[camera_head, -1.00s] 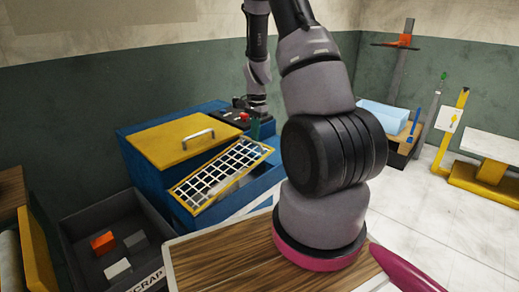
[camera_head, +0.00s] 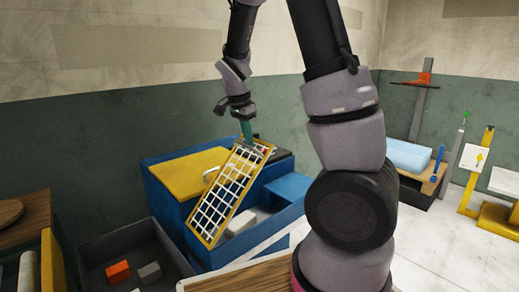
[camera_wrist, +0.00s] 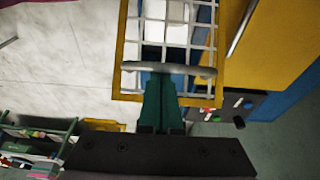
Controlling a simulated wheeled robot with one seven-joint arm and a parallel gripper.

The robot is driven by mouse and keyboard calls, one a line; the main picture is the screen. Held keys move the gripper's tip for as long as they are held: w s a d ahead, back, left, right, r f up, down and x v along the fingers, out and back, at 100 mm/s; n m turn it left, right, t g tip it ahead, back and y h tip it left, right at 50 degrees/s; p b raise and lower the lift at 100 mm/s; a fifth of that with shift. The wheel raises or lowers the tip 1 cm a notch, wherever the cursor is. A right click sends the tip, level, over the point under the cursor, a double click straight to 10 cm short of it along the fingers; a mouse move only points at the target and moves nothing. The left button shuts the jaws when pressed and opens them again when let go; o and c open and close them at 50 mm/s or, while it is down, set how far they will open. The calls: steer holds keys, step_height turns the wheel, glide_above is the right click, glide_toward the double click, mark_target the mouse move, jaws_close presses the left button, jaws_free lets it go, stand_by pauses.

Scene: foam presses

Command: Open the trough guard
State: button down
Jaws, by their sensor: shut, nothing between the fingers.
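The trough guard (camera_head: 224,196), a yellow frame with white mesh, stands tilted steeply up over the blue trough (camera_head: 285,215). My gripper (camera_head: 247,136) is at the guard's raised upper end, with its green fingers pointing down. In the wrist view the shut fingers (camera_wrist: 164,82) reach the grey handle bar (camera_wrist: 190,70) across the guard's end, with nothing held between them. Whether they touch the bar is unclear. A pale block (camera_head: 240,222) shows in the trough below the guard.
A yellow lid (camera_head: 185,172) with a handle lies shut beside the guard. A dark scrap bin (camera_head: 105,245) holding orange and grey blocks stands at front left. A control panel with buttons (camera_wrist: 238,103) is near the gripper.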

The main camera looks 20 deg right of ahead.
steer(key=s+a+r+h, duration=0.2)
steer(key=s+a+r, duration=0.1)
steer(key=a, duration=0.5)
steer(key=s+a+r+t+h, duration=0.1)
steer(key=s+a+r+h, duration=0.1)
steer(key=a, duration=0.6)
steer(key=shift+s+r+t, duration=0.3)
steer(key=shift+s+r, duration=0.1)
steer(key=shift+r, duration=0.45)
steer(key=shift+a, duration=0.1)
